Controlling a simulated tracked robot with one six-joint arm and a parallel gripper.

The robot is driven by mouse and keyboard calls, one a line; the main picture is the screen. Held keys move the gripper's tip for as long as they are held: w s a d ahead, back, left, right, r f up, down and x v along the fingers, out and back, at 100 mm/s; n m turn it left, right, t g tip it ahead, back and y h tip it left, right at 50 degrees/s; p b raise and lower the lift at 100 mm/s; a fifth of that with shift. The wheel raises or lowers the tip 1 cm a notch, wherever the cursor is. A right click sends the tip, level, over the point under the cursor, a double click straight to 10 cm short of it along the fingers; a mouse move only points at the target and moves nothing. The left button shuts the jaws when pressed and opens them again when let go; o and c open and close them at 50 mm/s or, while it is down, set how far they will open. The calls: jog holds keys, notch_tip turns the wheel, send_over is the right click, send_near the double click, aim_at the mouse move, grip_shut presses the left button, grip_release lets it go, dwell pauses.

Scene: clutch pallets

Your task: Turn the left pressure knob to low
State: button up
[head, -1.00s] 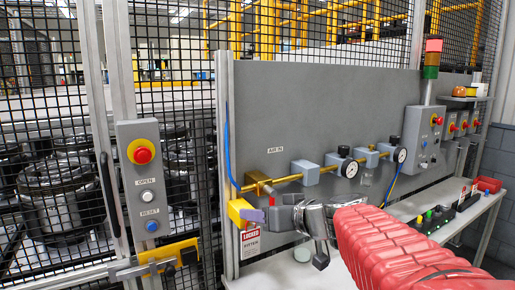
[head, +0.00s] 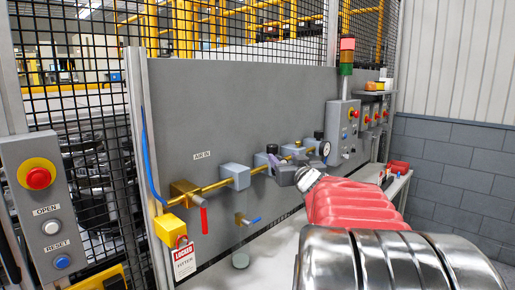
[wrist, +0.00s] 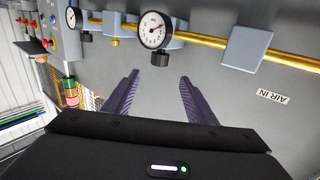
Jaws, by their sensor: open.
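The left pressure knob is a dark cap on the left regulator. In the head view its knob (head: 272,148) shows just above my gripper (head: 273,163), which hides the gauge below it. In the wrist view, which is upside down, the left knob (wrist: 160,59) sits by its white round gauge (wrist: 154,30). My gripper (wrist: 158,77) is open, its two purple fingers apart. The knob lies ahead of the gap between the fingertips, and I see no contact. The right regulator's knob (head: 319,134) and gauge (head: 325,148) stand farther along the pipe.
A brass pipe (head: 212,187) runs along the grey panel (head: 230,110). A red valve handle (head: 203,218), a blue one (head: 253,220) and a yellow lock block with a LOCKED tag (head: 184,259) are on the left. A button box (head: 343,130) stands at right.

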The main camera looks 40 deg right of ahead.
aim_at(274, 149)
jog(key=shift+s, duration=0.1)
jog(key=shift+x, duration=6.9)
jog(key=shift+c, duration=0.5)
jog(key=c, duration=0.9)
